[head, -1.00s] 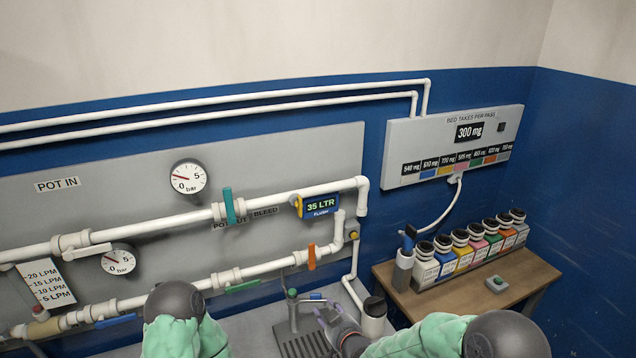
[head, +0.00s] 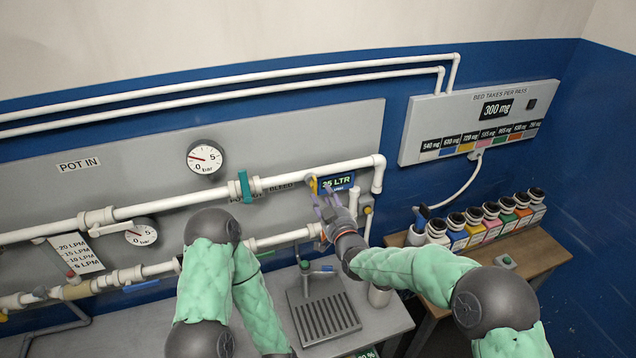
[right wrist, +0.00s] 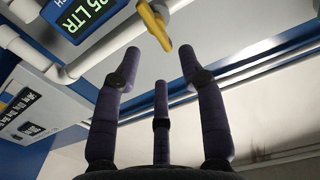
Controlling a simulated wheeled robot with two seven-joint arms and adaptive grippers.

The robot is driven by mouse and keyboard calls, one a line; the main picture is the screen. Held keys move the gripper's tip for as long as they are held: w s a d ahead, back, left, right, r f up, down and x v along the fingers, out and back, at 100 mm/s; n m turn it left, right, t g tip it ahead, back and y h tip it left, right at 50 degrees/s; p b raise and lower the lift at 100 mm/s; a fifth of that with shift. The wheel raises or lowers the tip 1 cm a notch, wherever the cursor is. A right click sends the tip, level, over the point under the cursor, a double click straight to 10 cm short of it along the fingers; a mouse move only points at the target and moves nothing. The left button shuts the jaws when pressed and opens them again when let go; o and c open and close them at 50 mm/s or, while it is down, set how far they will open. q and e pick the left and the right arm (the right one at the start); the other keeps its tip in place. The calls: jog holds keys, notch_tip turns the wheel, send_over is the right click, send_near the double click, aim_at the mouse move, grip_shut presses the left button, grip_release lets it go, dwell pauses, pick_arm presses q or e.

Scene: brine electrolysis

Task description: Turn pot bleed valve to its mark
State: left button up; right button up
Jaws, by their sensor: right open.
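The pot bleed valve has a yellow handle (head: 314,186) on the upper white pipe, beside the 35 LTR display (head: 337,182) and the BLEED label (head: 281,188). My right gripper (head: 324,193) is raised to this handle, fingers open and spread. In the right wrist view the yellow handle (right wrist: 155,26) hangs just beyond and between the open fingertips (right wrist: 160,55); I see no clear contact. The display (right wrist: 85,14) is at the upper left there. The valve's mark cannot be made out. My left arm comes down in front of the panel, its gripper out of view.
A teal lever (head: 246,187) sits left on the same pipe. The lower pipe (head: 285,237) runs below my right gripper. A drain grate (head: 325,318) with a small tap is on the bench. Several coloured bottles (head: 491,217) stand on the wooden table (head: 545,248).

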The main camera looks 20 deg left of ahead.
aim_at(315, 186)
jog(key=p+x, duration=0.1)
jog(key=x, duration=0.5)
jog(key=shift+w+a, duration=0.1)
grip_shut()
